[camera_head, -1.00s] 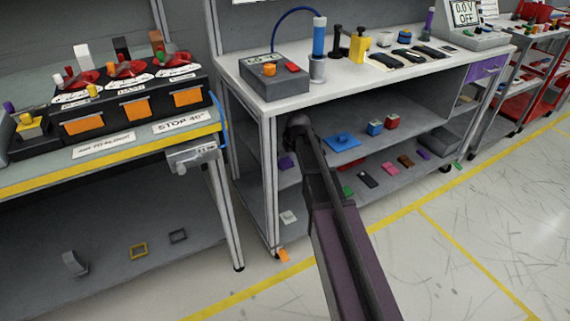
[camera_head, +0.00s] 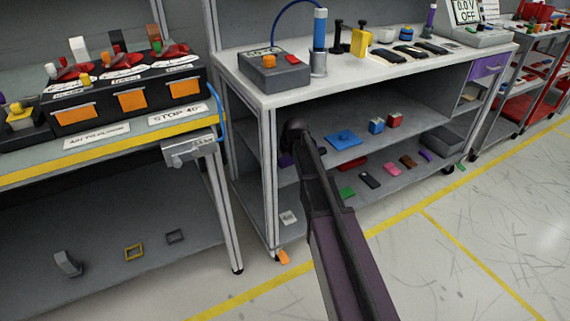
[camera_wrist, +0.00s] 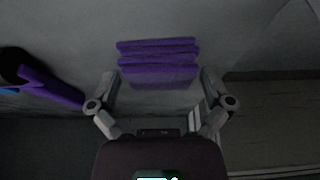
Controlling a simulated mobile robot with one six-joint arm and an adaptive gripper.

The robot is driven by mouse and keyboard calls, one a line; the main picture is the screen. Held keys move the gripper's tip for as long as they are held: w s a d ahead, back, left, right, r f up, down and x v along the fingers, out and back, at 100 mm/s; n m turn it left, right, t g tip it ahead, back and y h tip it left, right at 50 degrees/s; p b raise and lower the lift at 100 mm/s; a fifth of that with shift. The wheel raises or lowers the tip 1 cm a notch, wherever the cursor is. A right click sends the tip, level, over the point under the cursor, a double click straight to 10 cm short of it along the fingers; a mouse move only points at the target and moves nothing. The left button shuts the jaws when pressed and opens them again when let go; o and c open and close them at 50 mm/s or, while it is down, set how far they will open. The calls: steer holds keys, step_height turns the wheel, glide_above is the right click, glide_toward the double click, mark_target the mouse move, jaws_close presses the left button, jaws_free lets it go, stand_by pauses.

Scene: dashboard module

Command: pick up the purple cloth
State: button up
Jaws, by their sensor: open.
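The purple cloth (camera_wrist: 158,62) lies folded in stacked layers on a grey surface in the wrist view, ahead of my gripper. My gripper (camera_wrist: 159,76) is open, with one finger to the left and one to the right of the cloth's near part. Nothing is between the fingers that I can see held, and I cannot tell their height above the cloth. In the head view, a small purple patch (camera_head: 286,160) shows on the workbench's middle shelf, partly hidden by my arm. My gripper is hidden there behind my arm.
Another purple object (camera_wrist: 50,88) lies to the left in the wrist view, beside a dark round shape. In the head view, a blue piece (camera_head: 343,138) and small blocks share the middle shelf. The white worktop (camera_head: 290,98) overhangs the shelf, and a front leg (camera_head: 270,190) stands left of my arm.

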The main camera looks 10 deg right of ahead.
mark_target(285, 158)
stand_by(0.5)
steer(key=c, duration=0.9)
steer(key=shift+o, duration=0.2)
steer(key=shift+r, duration=0.1)
step_height(285, 158, up, 3)
steer(key=p, duration=0.3)
steer(key=shift+r, duration=0.1)
steer(key=shift+s+r+p, duration=0.25)
steer(key=shift+r+p, duration=0.1)
steer(key=shift+p, duration=0.2)
steer(key=s, duration=1)
steer(key=s+r+p, duration=0.1)
steer(key=s, duration=0.4)
steer(key=shift+s, duration=0.3)
